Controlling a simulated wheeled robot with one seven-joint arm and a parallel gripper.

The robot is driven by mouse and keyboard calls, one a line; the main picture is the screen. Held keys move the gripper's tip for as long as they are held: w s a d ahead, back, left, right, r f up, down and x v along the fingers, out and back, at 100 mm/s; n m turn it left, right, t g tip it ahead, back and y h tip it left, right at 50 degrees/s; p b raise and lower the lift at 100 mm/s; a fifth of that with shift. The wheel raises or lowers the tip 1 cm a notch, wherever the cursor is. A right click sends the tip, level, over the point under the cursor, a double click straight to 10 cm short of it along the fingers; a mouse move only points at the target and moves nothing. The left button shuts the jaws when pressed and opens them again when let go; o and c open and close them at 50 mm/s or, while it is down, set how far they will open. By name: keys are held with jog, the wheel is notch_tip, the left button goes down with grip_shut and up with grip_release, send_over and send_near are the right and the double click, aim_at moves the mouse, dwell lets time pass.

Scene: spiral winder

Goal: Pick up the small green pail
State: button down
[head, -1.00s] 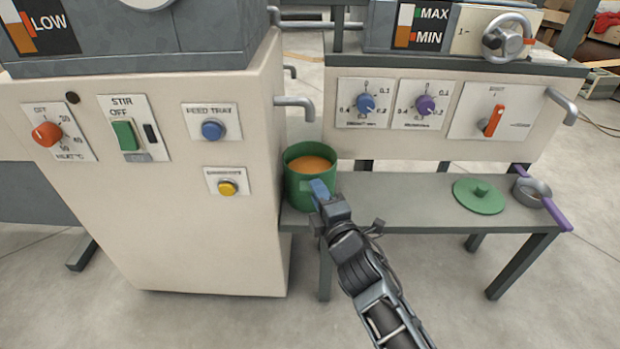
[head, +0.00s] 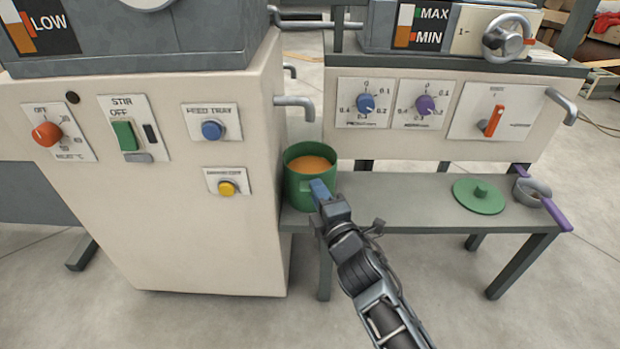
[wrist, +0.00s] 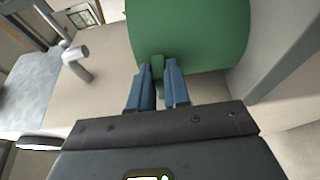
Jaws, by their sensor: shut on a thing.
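The small green pail (head: 299,186) stands upright at the left end of the low grey bench, below a pipe spout. It is open at the top and holds something orange. My gripper (head: 320,190) reaches it from the front right. In the wrist view the blue fingers of my gripper (wrist: 159,80) are shut on a small green handle (wrist: 158,64) on the side of the pail (wrist: 190,30). The pail's base is partly hidden behind my gripper in the head view.
The bench (head: 405,192) also holds a green lid (head: 479,196) and a small grey pan with a purple handle (head: 545,203) at its right. The large cream machine cabinet (head: 190,230) stands close to the pail's left. A spout (head: 296,102) juts out above the pail. The bench's middle is clear.

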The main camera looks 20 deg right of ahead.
jog(key=shift+r, duration=0.2)
jog(key=shift+r, duration=0.15)
